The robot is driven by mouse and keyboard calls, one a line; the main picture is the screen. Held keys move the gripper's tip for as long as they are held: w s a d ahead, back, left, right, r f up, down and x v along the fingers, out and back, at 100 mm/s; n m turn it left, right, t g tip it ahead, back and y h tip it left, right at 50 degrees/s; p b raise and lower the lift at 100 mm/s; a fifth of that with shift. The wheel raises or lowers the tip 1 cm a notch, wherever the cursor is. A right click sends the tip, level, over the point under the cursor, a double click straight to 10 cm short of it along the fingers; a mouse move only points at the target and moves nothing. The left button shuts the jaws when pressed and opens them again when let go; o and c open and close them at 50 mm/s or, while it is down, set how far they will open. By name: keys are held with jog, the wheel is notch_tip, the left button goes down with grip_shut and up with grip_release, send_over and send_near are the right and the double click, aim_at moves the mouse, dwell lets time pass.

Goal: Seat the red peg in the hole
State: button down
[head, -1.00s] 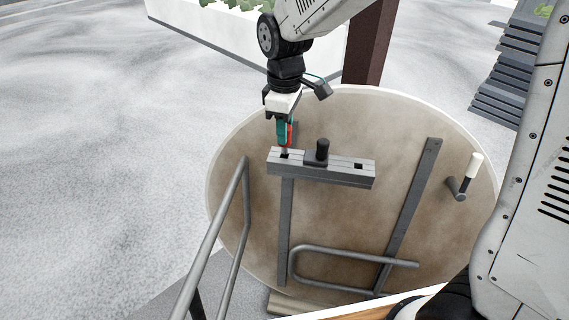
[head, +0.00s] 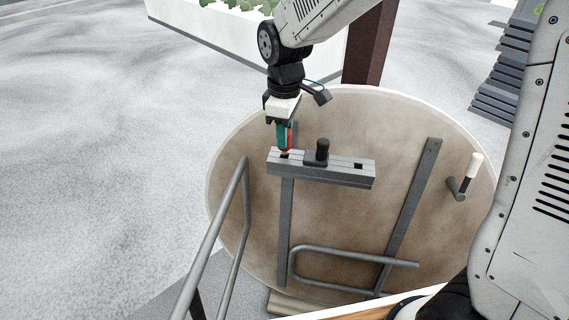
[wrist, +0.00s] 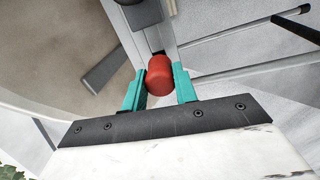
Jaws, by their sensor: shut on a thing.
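The red peg (wrist: 160,76) is between the teal fingers of my gripper (wrist: 160,90) in the wrist view, and the gripper is shut on it. In the head view the red peg (head: 290,137) shows as a thin red strip beside the fingers of my gripper (head: 285,148). The grey bar (head: 335,173) has a dark square hole (head: 284,156) near its left end, right below the fingertips. The peg's lower end is hidden, so I cannot tell how far it is in the hole.
A black knob on a sliding plate (head: 322,151) sits mid-bar. A second dark hole (head: 358,166) is at the bar's right end. A round tan panel (head: 350,225) lies behind, with a white-handled crank (head: 470,172). A metal handrail (head: 213,230) stands at left front.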

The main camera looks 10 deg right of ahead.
jog(key=shift+f, duration=1.1)
dwell(0.7)
jog(key=c, duration=1)
grip_release()
jog(key=shift+r, duration=3.9)
